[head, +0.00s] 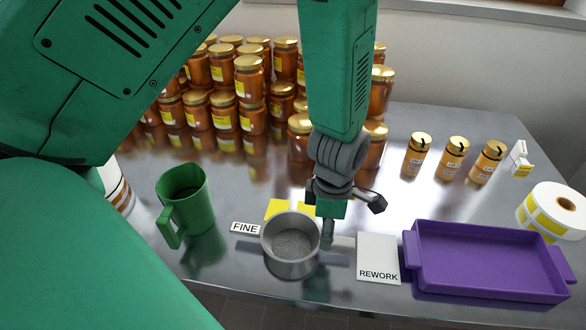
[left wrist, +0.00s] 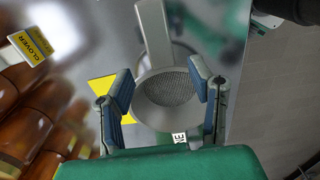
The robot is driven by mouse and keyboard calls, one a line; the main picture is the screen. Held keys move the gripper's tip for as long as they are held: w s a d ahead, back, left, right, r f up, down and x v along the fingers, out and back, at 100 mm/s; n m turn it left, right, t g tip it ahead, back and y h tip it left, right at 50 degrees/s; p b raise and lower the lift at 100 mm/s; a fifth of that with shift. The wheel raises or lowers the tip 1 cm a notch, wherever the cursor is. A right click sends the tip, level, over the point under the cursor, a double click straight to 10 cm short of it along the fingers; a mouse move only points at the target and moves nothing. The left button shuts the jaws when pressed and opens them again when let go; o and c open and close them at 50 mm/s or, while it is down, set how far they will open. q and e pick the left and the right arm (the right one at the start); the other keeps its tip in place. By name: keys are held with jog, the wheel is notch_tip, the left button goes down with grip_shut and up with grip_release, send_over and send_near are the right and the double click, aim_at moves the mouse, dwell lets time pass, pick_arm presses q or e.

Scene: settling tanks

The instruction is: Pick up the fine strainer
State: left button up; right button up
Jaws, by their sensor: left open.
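The fine strainer (head: 291,245), a round grey bowl with a mesh bottom, sits upright near the table's front edge, right of the FINE label (head: 245,228). My left gripper (head: 328,230) points down at the strainer's right side in the head view. In the left wrist view the strainer (left wrist: 168,98) appears between the two open fingers (left wrist: 165,92). A flat grey bar (left wrist: 153,30) meets its rim there, and I cannot tell whether it is a handle. Whether a finger touches the rim is unclear. My right gripper is not seen.
A green mug (head: 187,200) stands left of the strainer. A REWORK card (head: 377,255) and a purple tray (head: 487,258) lie to the right. Stacked honey jars (head: 225,100) fill the back left. Three small jars (head: 453,158) and a label roll (head: 553,212) stand at the right.

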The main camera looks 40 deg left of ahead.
pick_arm(q)
jog(key=f, duration=0.4)
jog(key=shift+d+f, duration=0.15)
jog(key=shift+d, duration=0.1)
jog(key=shift+f, duration=0.45)
grip_shut()
